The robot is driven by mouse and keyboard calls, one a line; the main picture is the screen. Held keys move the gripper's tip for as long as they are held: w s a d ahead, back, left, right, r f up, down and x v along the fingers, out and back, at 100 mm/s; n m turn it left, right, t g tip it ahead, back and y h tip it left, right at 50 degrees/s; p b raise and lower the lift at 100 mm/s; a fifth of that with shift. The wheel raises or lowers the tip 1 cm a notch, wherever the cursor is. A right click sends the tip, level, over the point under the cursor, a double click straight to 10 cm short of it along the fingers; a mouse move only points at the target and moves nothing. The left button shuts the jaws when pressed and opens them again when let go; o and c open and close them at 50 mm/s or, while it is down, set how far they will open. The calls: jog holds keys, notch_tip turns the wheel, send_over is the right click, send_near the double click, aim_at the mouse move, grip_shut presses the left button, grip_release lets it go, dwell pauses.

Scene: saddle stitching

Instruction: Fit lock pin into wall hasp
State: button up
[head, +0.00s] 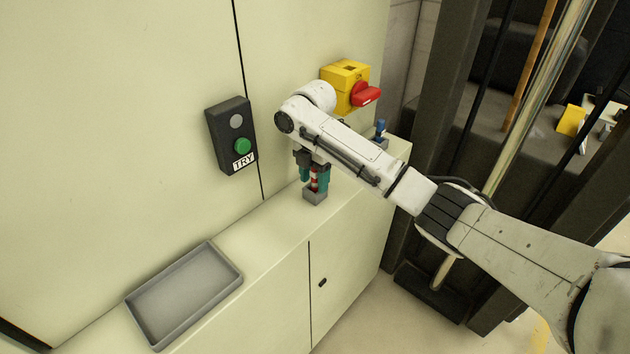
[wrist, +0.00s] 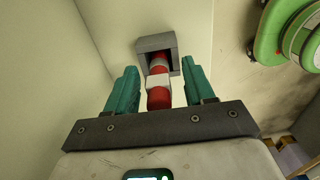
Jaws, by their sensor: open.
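A red-and-white banded pin (head: 314,183), which looks like the lock pin, stands in a small grey block (head: 314,197) on the cabinet top. My gripper (head: 315,181) points down over it, its teal fingers on either side of the pin. In the wrist view the pin (wrist: 158,84) lies between the spread fingers (wrist: 159,72), with gaps on both sides. Its far end is in the grey block (wrist: 143,46). A yellow box (head: 342,75) with a red handle (head: 366,95) is on the wall behind my arm. I cannot make out a separate hasp.
A black control box (head: 219,127) with a green button and a TRY label is on the wall. A grey empty tray (head: 185,290) lies at the left of the cabinet top. A small blue piece (head: 381,127) stands on a grey base near the right end, close to my arm.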

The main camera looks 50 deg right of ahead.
jog(key=shift+c, duration=0.5)
jog(key=c, duration=0.9)
jog(key=shift+r, duration=0.1)
jog(key=shift+w+r+b, duration=0.1)
jog(key=shift+r+b, duration=0.3)
jog(key=shift+r, duration=0.35)
jog(key=s+d+r+p, duration=0.2)
jog(key=s+r, duration=0.9)
jog(key=s, duration=0.3)
jog(key=shift+d+r, duration=0.2)
